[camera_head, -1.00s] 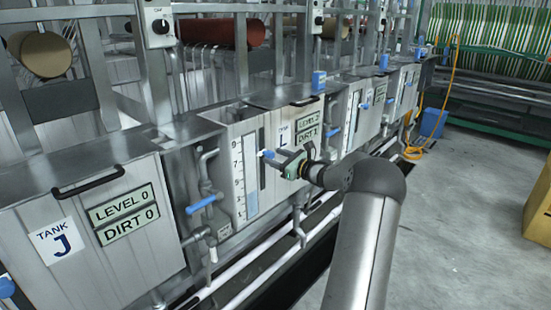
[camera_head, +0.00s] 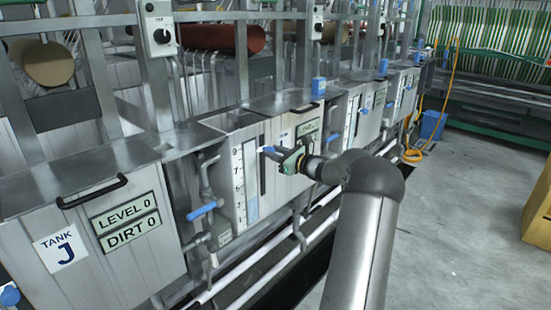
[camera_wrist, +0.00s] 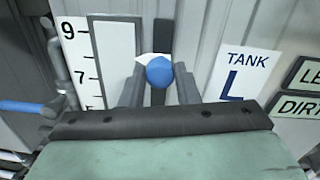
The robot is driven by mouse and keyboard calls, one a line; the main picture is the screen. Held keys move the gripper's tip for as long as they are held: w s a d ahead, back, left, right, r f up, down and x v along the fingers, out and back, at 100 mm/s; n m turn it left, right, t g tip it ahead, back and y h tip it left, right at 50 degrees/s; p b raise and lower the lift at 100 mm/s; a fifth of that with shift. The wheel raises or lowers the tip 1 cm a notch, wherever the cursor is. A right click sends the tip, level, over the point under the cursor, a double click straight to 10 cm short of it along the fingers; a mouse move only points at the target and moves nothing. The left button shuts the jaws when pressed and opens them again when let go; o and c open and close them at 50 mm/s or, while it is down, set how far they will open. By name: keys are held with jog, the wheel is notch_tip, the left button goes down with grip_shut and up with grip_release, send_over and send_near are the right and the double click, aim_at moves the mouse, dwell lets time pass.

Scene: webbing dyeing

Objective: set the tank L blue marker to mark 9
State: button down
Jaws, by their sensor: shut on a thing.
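The tank L blue marker (camera_head: 267,149) is a round blue knob with a small white pointer, on a dark vertical slot (camera_head: 262,175) in the tank front. It also shows in the wrist view (camera_wrist: 159,72), between my two fingers. My gripper (camera_head: 272,153) is shut on the knob. The number scale (camera_head: 239,185) with odd marks up to 9 stands left of the slot. In the wrist view the pointer sits at a height between 7 and 9; the exact mark is hard to tell. The TANK L label (camera_wrist: 240,75) is right of the knob.
A pale level gauge (camera_head: 251,170) lies between scale and slot. A blue valve handle (camera_head: 204,209) sticks out left of the scale. Tank J (camera_head: 88,240) stands at the left, with level and dirt signs. Pipes run low along the tanks; the floor at the right is open.

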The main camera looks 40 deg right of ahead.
notch_tip(320, 180, up, 4)
jog(key=shift+f+p, duration=0.2)
jog(key=shift+p, duration=0.2)
jog(key=c, duration=1.1)
grip_release()
jog(key=shift+s+f, duration=0.1)
jog(key=v, duration=1.7)
jog(key=shift+s, duration=0.15)
